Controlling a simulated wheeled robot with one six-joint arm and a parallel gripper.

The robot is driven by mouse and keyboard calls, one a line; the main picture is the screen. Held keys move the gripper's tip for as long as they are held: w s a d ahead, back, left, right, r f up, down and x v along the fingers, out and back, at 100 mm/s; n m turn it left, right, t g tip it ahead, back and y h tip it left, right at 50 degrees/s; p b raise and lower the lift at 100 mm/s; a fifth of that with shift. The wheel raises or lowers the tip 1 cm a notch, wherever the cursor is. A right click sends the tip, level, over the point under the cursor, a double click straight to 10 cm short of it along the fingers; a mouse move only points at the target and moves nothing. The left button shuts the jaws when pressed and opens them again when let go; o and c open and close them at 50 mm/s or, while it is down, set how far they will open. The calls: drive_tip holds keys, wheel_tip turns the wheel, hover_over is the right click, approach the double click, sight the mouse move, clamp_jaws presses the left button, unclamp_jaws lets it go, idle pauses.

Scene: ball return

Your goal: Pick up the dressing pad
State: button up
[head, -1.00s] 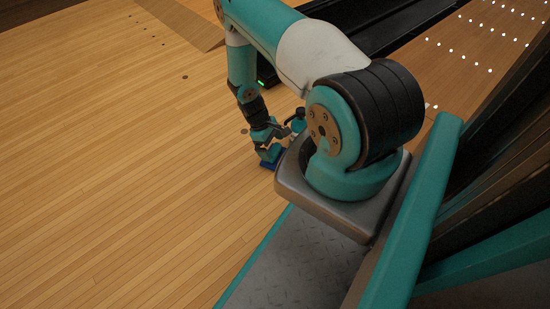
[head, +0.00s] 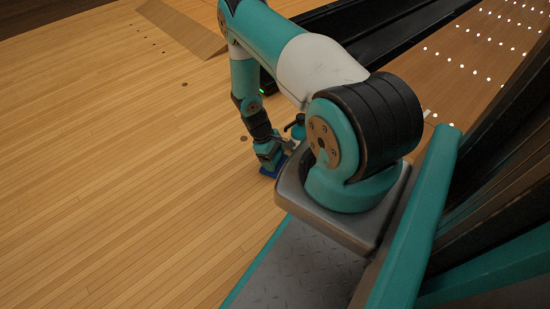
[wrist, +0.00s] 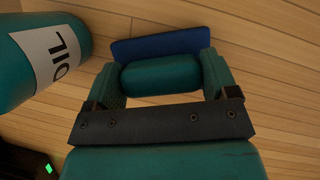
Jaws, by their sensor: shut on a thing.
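The dressing pad has a flat blue base (wrist: 160,45) and a rounded teal grip block. In the wrist view, the two fingers of my gripper (wrist: 160,76) stand on either side of the teal block and are shut on it. The blue base reaches out beyond the fingertips. In the head view, my gripper (head: 269,158) is low at the floor, with a blue edge of the pad (head: 270,174) showing under it. Whether the pad touches the floor cannot be told.
A teal oil bottle (wrist: 42,55) with a white label stands close left of my gripper in the wrist view; it also shows in the head view (head: 298,130). A black channel (head: 350,40) lies behind the arm. The wooden floor (head: 110,180) at left is clear.

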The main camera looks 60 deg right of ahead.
sight(278, 157)
wheel_tip(278, 157, up, 4)
drive_tip(key=p, duration=0.3)
drive_tip(key=w+a, duration=0.1)
drive_tip(key=w, duration=1)
drive_tip(key=w+a+f+p, duration=0.1)
drive_tip(key=w, duration=0.4)
drive_tip(key=shift+w+a, duration=0.3)
drive_tip(key=shift+w+a+r, duration=0.1)
drive_tip(key=shift+w+r, duration=0.05)
drive_tip(key=shift+w, duration=0.5)
